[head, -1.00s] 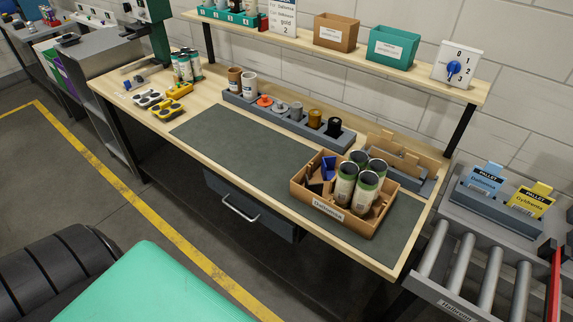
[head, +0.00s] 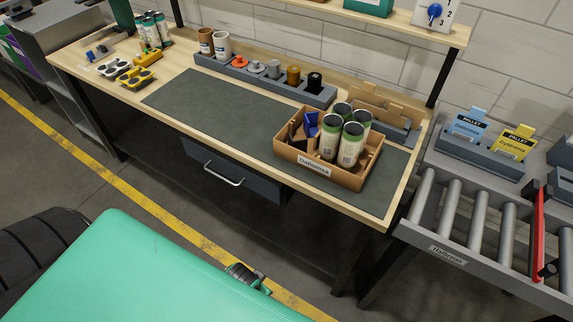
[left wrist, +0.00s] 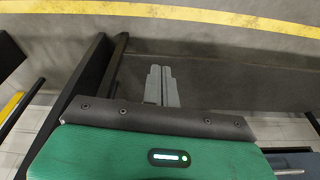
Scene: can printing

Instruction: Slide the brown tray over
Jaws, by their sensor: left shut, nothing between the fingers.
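The brown tray (head: 356,181) sits on the dark green mat (head: 215,112) at the right end of the workbench, in the head view. It has a white label on its front wall. Several green-topped cans (head: 350,144) stand upright inside it on the right, with a blue piece (head: 311,124) and a dark piece in its left part. My left gripper (left wrist: 161,72) shows in the left wrist view, fingers together and empty, above bare floor and away from the tray. My right gripper is in neither view.
A grey holder (head: 262,80) with several coloured knobs lies behind the mat. A wooden rack (head: 380,103) stands behind the tray. A roller conveyor (head: 455,205) with a pallet-card holder (head: 481,145) is right of the bench. The mat left of the tray is clear.

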